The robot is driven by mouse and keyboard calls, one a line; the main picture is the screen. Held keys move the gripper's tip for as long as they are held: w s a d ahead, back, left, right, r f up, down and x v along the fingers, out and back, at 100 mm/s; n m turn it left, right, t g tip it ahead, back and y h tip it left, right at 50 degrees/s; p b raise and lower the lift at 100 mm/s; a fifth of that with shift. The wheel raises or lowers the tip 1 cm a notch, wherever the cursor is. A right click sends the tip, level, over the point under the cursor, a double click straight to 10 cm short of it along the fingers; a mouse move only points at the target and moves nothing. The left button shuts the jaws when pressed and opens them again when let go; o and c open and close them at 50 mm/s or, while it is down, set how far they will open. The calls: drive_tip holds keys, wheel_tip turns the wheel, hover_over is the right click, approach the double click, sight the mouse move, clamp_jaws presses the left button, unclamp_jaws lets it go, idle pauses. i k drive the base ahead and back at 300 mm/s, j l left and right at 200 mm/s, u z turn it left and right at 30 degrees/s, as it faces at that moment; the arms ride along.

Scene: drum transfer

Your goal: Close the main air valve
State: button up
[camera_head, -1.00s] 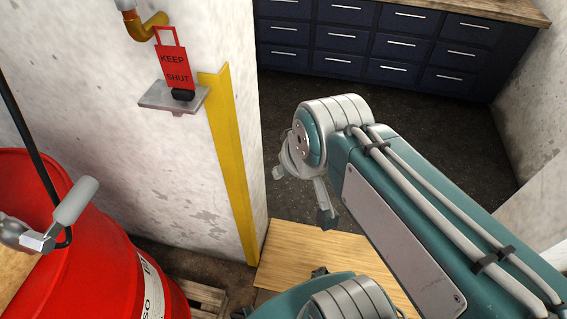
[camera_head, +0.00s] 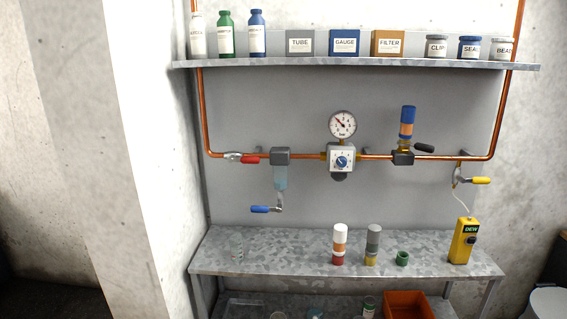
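A copper air line (camera_head: 377,156) runs level along a grey wall panel. At its left end is a small valve with a red lever (camera_head: 249,160), lying along the pipe. A black lever (camera_head: 425,147) sits on the line to the right, below a blue-and-orange cylinder (camera_head: 407,122). A yellow lever (camera_head: 481,180) is on a drop at the far right. A blue lever (camera_head: 260,209) hangs under a filter bowl (camera_head: 280,178). No label shows which is the main air valve. My gripper is not in view.
A round gauge (camera_head: 342,124) and a regulator (camera_head: 341,158) sit mid-line. An upper shelf (camera_head: 360,64) holds bottles and boxes. A metal bench (camera_head: 290,252) below holds small cylinders, a green ring and a yellow DEW meter (camera_head: 464,241). A white pillar (camera_head: 150,150) stands at left.

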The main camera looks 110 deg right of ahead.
sight(243, 159)
drive_tip(key=z, duration=3)
